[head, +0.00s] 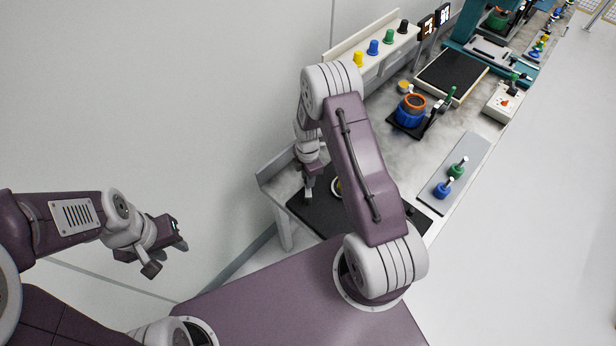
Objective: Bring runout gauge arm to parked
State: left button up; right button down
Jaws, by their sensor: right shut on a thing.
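My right gripper (308,192) points down over the left part of a dark mat (320,215) at the near end of the bench. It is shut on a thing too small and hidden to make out. A pale, yellowish round part (337,187) shows beside it, mostly hidden behind my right arm. I cannot pick out the runout gauge arm for certain. A fixture with a green-topped lever (446,100) stands farther along the bench, beside a blue and orange round part (410,110). My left gripper (166,255) is open and empty, off the bench to the left.
A grey plate (455,172) holds blue and green knobbed pieces. A shelf (345,60) at the wall carries yellow, blue, green and black pieces. A black pad (452,76) and a white control box (503,102) lie farther back. My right arm covers much of the mat.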

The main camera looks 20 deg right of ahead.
jog(key=c, duration=1.1)
grip_release()
jog(key=shift+w+r, duration=0.1)
jog(key=shift+w, duration=0.05)
jog(key=shift+c, duration=0.2)
jog(key=shift+r, duration=0.1)
notch_tip(320, 180, up, 9)
jog(key=b, duration=0.2)
